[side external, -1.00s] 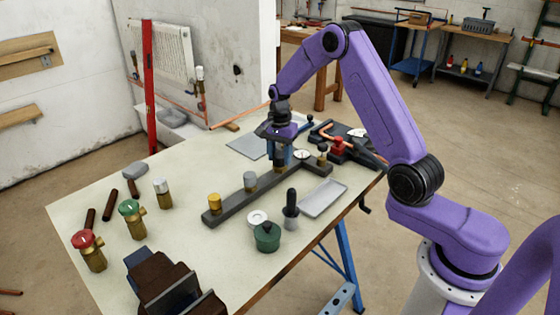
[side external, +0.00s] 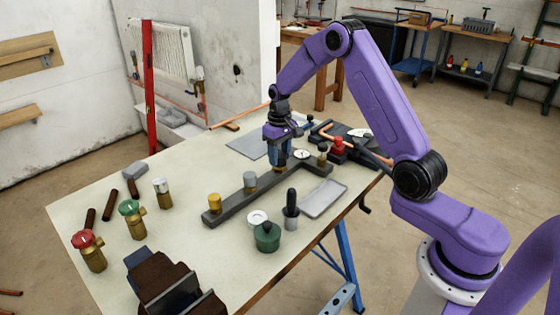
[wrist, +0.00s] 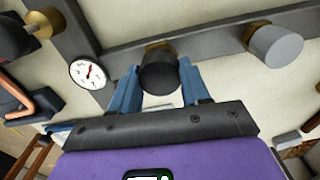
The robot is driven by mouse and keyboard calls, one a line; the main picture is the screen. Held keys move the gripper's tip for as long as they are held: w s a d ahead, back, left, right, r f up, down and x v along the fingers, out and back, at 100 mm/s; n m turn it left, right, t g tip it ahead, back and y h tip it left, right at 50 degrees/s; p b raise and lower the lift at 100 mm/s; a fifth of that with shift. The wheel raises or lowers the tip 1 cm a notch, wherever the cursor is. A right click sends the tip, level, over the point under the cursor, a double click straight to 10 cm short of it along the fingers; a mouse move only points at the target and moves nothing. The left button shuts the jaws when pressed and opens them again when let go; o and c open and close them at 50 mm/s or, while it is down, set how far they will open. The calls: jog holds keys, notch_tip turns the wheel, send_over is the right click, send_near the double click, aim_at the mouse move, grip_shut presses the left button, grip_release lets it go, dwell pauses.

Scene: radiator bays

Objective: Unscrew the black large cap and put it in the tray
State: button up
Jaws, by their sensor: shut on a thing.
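The black large cap (wrist: 158,72) sits on a brass fitting of the dark grey manifold bar (wrist: 118,62), seen in the wrist view. My gripper (wrist: 159,76) has its blue fingers shut on the cap, one on each side. In the side view my gripper (side external: 279,160) points down over the manifold bar (side external: 232,204), and its fingers hide most of the cap. Brass shows just below the fingers. The shallow grey tray (side external: 323,198) lies empty on the table, to the right of the bar.
A grey cap (side external: 250,180) and a brass cap (side external: 214,202) stand along the bar. A gauge (side external: 302,154) is close right of my gripper. A black-handled tool (side external: 291,208) and green pot (side external: 267,236) stand left of the tray. Red-handled valve work (side external: 338,146) lies behind.

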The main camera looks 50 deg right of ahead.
jog(key=shift+n, duration=0.7)
jog(key=shift+r, duration=2.55)
jog(key=shift+s, duration=0.1)
send_over(323, 198)
jog(key=f, duration=0.1)
jog(key=shift+f, duration=4.3)
jog(key=o, duration=1.2)
jog(key=shift+f, duration=0.1)
